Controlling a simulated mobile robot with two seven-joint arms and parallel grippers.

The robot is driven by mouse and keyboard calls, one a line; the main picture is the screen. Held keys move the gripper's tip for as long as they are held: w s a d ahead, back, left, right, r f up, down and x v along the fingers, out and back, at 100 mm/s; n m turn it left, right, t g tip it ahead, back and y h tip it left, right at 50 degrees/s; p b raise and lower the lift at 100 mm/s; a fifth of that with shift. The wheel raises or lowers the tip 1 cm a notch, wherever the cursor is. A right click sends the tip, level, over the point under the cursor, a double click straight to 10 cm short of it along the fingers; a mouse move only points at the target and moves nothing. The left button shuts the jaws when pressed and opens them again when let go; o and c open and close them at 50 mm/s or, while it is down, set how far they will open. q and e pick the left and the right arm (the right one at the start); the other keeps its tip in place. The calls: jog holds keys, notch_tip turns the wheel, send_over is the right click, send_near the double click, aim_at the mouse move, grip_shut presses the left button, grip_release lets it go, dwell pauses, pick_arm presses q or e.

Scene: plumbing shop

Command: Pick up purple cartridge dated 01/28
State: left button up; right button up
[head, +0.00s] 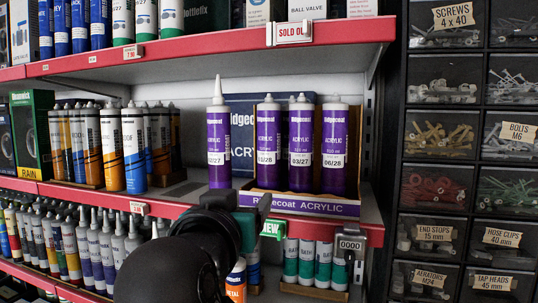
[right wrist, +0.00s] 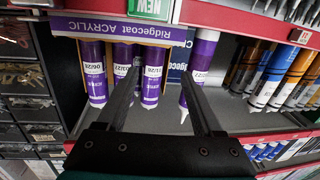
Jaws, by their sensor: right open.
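Several purple acrylic cartridges stand upright on the middle shelf. The cartridge whose label ends in 1/28 (head: 267,146), its first digit hard to read, is at the left end of the shelf box (head: 300,207); it also shows in the right wrist view (right wrist: 151,80). Beside it are the 03/27 (head: 301,142) and 06/28 (head: 333,145) cartridges. A loose purple cartridge (head: 219,145), label ending in 2/27, stands left of the box. My right gripper (head: 250,205) is open and empty in front of the box; its two fingers (right wrist: 110,50) point toward the cartridges without visible contact. My left gripper is out of view.
White, blue and orange tubes (head: 134,150) stand left on the same shelf. The upper shelf (head: 200,52) overhangs the cartridges. Grey and coloured tubes (head: 90,250) fill the lower shelf. Dark drawers of fittings (head: 435,135) stand right. A small 0000 padlock (head: 350,245) hangs at the shelf edge.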

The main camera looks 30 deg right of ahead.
aim_at(267, 169)
jog(key=shift+m, duration=0.3)
jog(key=w+d+p, duration=0.1)
jog(key=w+d, duration=0.1)
jog(key=w+d+r, duration=0.1)
jog(key=w+d, duration=0.1)
jog(key=w+d+r+p, duration=0.1)
jog(key=w+d, duration=0.1)
jog(key=d, duration=0.1)
jog(key=shift+w+p, duration=0.25)
jog(key=shift+p, duration=0.05)
jog(key=x, duration=0.1)
jog(key=p+x, duration=0.1)
jog(key=x, duration=0.1)
jog(key=p+x, duration=0.1)
jog(key=shift+d+r, duration=0.2)
jog(key=shift+r, duration=0.1)
jog(key=shift+w+d+f, duration=0.1)
jog(key=shift+w+d, duration=0.2)
jog(key=shift+w, duration=0.1)
grip_shut()
